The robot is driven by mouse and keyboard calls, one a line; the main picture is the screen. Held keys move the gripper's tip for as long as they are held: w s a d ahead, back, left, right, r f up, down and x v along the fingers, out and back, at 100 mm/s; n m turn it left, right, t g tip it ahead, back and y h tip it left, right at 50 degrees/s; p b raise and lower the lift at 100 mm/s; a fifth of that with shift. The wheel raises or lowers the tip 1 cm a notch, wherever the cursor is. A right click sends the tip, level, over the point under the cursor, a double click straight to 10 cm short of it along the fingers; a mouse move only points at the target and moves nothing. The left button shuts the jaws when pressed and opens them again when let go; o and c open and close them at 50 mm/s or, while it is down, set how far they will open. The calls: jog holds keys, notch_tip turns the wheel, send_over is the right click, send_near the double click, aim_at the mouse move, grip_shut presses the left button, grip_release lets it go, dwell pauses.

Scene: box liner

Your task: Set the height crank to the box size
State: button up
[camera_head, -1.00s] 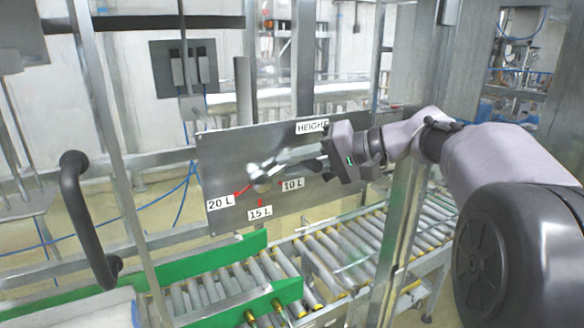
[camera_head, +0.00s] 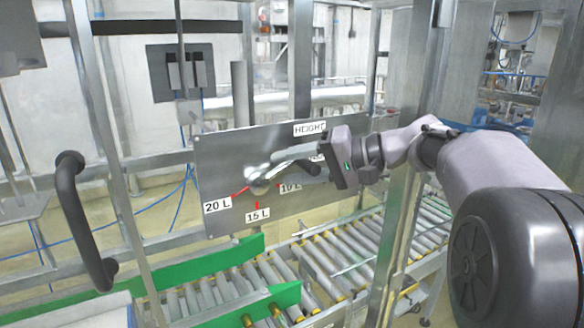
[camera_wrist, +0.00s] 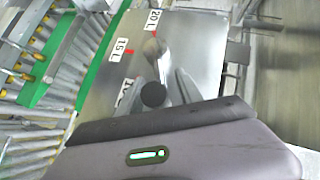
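A grey metal panel (camera_head: 218,160) carries the label HEIGHT and a silver crank (camera_head: 262,180). Red marks on it carry the labels 20 L (camera_head: 217,205), 15 L (camera_head: 257,215) and 10 L (camera_head: 290,188), the last partly covered by my gripper. In the wrist view the crank hub (camera_wrist: 154,48) lies ahead, and the crank's round black knob (camera_wrist: 153,94) sits between the fingers of my gripper (camera_wrist: 160,88). The fingers look apart, with a gap at the right of the knob. In the head view my gripper (camera_head: 285,168) overlaps the crank, so its arm's angle is hard to read.
A roller conveyor (camera_head: 335,262) with green side guides (camera_head: 215,262) runs below the panel. Metal posts stand around it, one (camera_head: 408,150) close to my arm. A black handle (camera_head: 80,215) is at the left. No box can be made out.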

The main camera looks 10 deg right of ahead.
jog(key=p+v, duration=0.1)
jog(key=v, duration=1.1)
